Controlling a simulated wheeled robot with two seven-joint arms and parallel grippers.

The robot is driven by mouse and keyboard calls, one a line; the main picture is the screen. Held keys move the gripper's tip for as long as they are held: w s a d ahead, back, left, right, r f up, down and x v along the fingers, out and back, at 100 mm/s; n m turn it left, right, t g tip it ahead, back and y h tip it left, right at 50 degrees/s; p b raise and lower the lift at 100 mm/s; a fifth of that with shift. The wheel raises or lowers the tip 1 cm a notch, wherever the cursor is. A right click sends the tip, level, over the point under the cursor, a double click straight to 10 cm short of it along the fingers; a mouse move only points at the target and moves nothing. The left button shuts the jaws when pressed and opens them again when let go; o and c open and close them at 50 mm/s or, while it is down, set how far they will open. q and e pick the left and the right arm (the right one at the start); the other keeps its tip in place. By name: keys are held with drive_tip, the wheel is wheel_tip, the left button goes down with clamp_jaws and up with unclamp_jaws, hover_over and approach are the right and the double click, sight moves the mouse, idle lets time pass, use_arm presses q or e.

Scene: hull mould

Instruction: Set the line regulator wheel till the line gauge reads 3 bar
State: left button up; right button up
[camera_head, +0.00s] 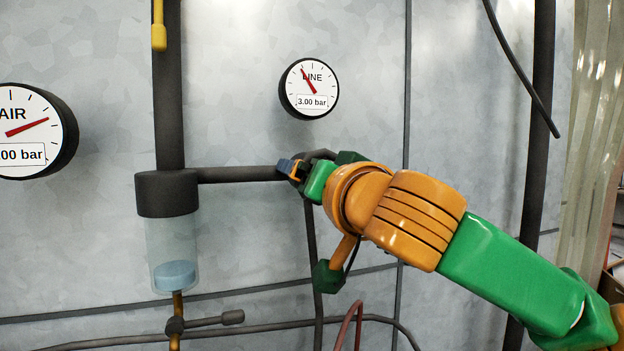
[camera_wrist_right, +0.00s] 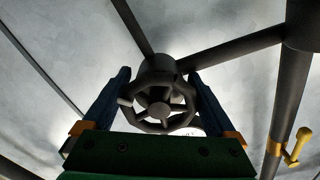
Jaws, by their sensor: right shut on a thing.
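The line gauge (camera_head: 309,88) is a round white dial with a black rim on the metal wall. Its display reads 3.00 bar and its red needle points up and left. The line regulator wheel (camera_wrist_right: 158,106) is a dark spoked handwheel, seen in the right wrist view between the two blue fingers. My right gripper (camera_wrist_right: 160,100) is shut on the wheel's rim. In the head view my right gripper (camera_head: 292,168) reaches the pipe below the gauge, and the arm mostly hides the wheel there. My left gripper is not in view.
An air gauge (camera_head: 30,130) is at the left edge, partly cut off. A dark filter with a clear bowl (camera_head: 173,250) hangs left of my right gripper. Pipes run across the wall, with a valve lever (camera_head: 232,317) below. A yellow handle (camera_head: 159,37) is at the top.

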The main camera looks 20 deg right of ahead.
drive_tip(key=shift+f, duration=0.1)
drive_tip(key=o, duration=1)
drive_tip(key=shift+s+f+b, duration=0.1)
drive_tip(key=shift+s+b, duration=0.1)
drive_tip(key=shift+b, duration=0.1)
drive_tip(key=s+b, duration=0.3)
drive_tip(key=s, duration=0.3)
drive_tip(key=shift+s+d, duration=0.1)
drive_tip(key=shift+s, duration=0.25)
drive_tip(key=shift+r, duration=0.2)
